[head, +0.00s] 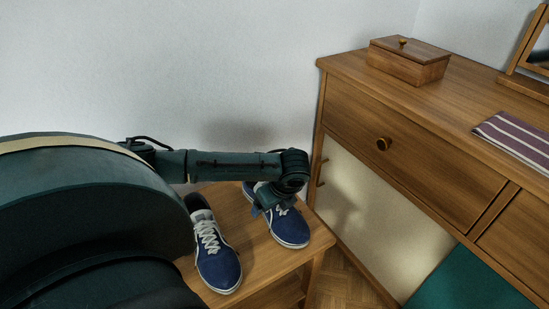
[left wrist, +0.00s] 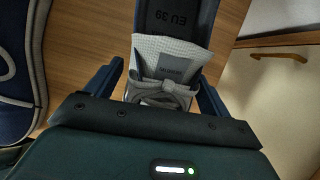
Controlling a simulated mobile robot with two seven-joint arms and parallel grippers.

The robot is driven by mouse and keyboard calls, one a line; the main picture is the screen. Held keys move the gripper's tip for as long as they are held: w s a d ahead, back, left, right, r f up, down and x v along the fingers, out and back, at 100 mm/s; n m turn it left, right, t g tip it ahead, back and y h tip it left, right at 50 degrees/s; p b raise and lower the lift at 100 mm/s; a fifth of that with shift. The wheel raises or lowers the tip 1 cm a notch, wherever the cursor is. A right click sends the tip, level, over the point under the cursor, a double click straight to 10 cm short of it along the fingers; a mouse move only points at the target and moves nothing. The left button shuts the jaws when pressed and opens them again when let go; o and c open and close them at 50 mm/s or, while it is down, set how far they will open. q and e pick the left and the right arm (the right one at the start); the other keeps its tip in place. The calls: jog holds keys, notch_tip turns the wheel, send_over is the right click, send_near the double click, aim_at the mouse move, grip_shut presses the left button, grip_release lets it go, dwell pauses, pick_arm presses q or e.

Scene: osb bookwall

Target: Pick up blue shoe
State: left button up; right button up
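Two blue shoes with white laces and white soles stand side by side on a small wooden bench (head: 240,218). My left gripper (head: 270,207) is over the right-hand blue shoe (head: 289,231) and hides part of it. In the left wrist view my left gripper (left wrist: 160,76) is open, with one finger on each side of that shoe's tongue and laces (left wrist: 160,90). A gap shows beside the left finger; the right finger is close to the shoe, and I cannot tell whether it touches. The left-hand blue shoe (head: 218,265) also shows at the left wrist view's left edge (left wrist: 18,70). My right gripper is out of view.
A wooden dresser (head: 400,140) stands close to the right of the bench. On it are a lidded wooden box (head: 409,65), a striped cloth (head: 515,135) and a wooden-framed mirror (head: 528,60). A white wall (head: 220,60) is behind the bench.

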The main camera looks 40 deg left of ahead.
pick_arm(q)
jog(key=c, duration=1)
